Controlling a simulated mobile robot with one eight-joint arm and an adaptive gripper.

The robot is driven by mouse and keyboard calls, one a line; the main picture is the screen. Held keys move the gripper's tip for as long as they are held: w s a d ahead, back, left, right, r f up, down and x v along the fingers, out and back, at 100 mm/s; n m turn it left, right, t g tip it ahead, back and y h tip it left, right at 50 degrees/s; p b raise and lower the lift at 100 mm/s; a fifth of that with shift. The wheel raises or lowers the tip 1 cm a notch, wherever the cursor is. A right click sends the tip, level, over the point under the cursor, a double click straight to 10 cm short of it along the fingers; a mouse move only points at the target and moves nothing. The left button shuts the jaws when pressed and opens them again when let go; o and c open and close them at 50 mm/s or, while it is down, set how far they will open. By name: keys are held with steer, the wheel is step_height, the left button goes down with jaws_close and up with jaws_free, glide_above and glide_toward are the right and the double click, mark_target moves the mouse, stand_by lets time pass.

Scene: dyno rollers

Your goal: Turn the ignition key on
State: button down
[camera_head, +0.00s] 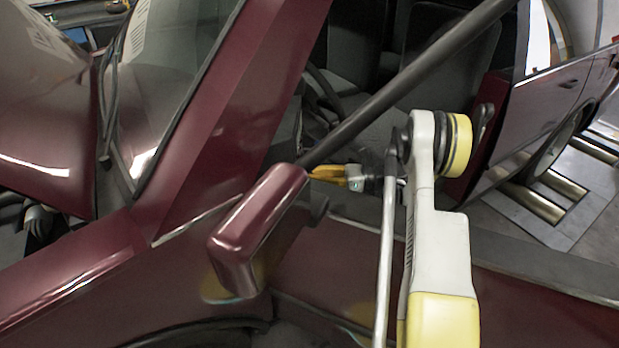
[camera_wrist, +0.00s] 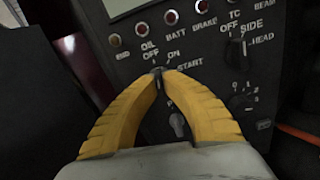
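The ignition switch sits on a dark dash panel (camera_wrist: 205,70) in the wrist view, with OFF, ON and START labels around it. My gripper (camera_wrist: 160,73) has its two yellow fingertips closed together at this switch. A small grey metal piece, the ignition key (camera_wrist: 157,71), shows between the tips. The fingertips hide most of the key, so its exact angle is hard to tell. In the head view my gripper (camera_head: 328,173) reaches into the car through the door opening, partly behind the side mirror (camera_head: 257,228); the key is not visible there.
A row of warning lamps (camera_wrist: 171,17) runs above the switch. A light knob (camera_wrist: 236,50) and a lower dial (camera_wrist: 243,101) are to the right. A small grey knob (camera_wrist: 177,122) shows between my fingers. The windscreen pillar (camera_head: 235,100) and seats (camera_head: 455,75) border the opening.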

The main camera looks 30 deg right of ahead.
steer(key=m+b, duration=0.1)
steer(key=m, duration=0.2)
steer(key=shift+m+b, duration=0.35)
steer(key=shift+m, duration=1.65)
steer(key=c, duration=1.6)
jaws_free()
steer(key=shift+o, duration=0.2)
steer(key=v, duration=1.2)
steer(key=shift+w, duration=0.1)
